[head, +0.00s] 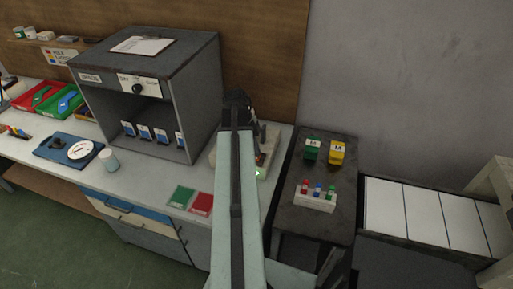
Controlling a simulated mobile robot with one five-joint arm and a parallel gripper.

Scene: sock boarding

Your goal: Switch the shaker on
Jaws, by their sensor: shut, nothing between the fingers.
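A pale bench device, which looks like the shaker (269,146), stands at the right end of the bench, mostly hidden behind my arm. A small green light (257,173) glows at its front edge. A reddish part shows on it beside the arm; I cannot make out a switch. My gripper (238,102) is at the far, dark end of my arm, over or beside this device. It is shut and empty. Its fingertips are hidden, so I cannot tell whether they touch anything.
A grey cabinet (198,85) with a dial stands left of my arm, with several blue-and-white items inside. Green (181,197) and red (200,204) cards lie on the bench front. A dark side table (285,215) at right holds green and yellow blocks and a small vial rack (315,201).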

